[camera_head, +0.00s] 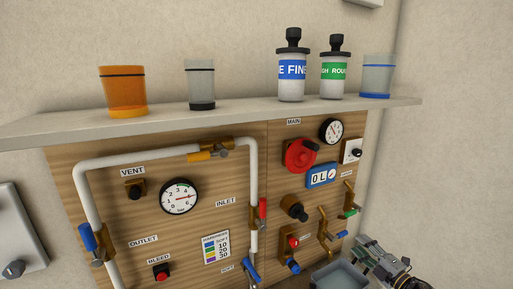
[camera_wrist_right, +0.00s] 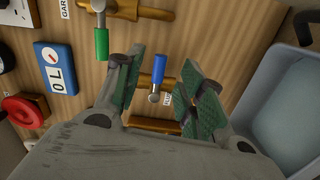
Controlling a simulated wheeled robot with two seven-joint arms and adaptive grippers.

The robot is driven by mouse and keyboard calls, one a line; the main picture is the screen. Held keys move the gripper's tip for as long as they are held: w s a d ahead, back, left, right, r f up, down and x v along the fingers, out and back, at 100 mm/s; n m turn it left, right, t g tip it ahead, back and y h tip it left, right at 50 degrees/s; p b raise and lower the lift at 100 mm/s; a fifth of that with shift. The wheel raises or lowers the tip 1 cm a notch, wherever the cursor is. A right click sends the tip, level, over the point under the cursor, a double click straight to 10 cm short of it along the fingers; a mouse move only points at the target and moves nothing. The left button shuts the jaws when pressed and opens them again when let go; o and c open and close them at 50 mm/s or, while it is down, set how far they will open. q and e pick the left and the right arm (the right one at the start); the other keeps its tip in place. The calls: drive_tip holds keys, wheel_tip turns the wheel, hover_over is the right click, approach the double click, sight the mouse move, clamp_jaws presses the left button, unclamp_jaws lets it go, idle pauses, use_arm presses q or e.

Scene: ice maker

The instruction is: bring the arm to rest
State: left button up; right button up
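My right gripper (camera_head: 368,252) is at the lower right of the head view, in front of the wooden panel's right edge and beside the grey-blue basin. In the right wrist view its fingers (camera_wrist_right: 160,88) are spread with green pads, and nothing is held between them. A blue-handled tap (camera_wrist_right: 160,72) shows in the gap beyond the fingers; I see no contact. A green-handled tap (camera_wrist_right: 102,43) is to its left in that view. My left gripper is not in view.
The basin (camera_wrist_right: 278,80) lies close to the right finger. The panel (camera_head: 225,185) carries white pipes, valves, gauges and a red wheel (camera_head: 300,155). A shelf (camera_head: 230,113) above holds cups and two bottles. Bare wall (camera_head: 455,150) is at the right.

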drive_tip(key=s+d+f+m+g+h, duration=0.2)
drive_tip(key=d+f+m+h, duration=0.25)
drive_tip(key=d+f, duration=0.4)
drive_tip(key=s+d+f+m+g+h, duration=0.2)
drive_tip(key=d+f+m+h, duration=0.3)
drive_tip(key=d+f, duration=0.4)
drive_tip(key=s+d+f+m+g, duration=0.1)
drive_tip(key=s+f+m+g, duration=0.15)
drive_tip(key=s+f, duration=0.7)
drive_tip(key=s+f+m+g, duration=0.25)
drive_tip(key=s+f, duration=0.35)
drive_tip(key=f, duration=0.7)
drive_tip(key=s+a+f+m+g, duration=0.1)
drive_tip(key=s+a+f+g, duration=0.2)
drive_tip(key=s+a+f, duration=0.5)
drive_tip(key=s+a+f+m+g, duration=0.2)
drive_tip(key=s+a+f, duration=0.2)
drive_tip(key=s+f, duration=0.8)
drive_tip(key=s+a+f+g+y, duration=0.1)
drive_tip(key=s+a+f, duration=0.1)
drive_tip(key=s+a, duration=0.6)
drive_tip(key=s+a+f+g+y+b, duration=0.1)
drive_tip(key=s+a+f+y, duration=0.1)
drive_tip(key=s+a, duration=0.6)
drive_tip(key=a, duration=0.6)
drive_tip(key=shift+a+f, duration=0.15)
drive_tip(key=shift+a, duration=0.1)
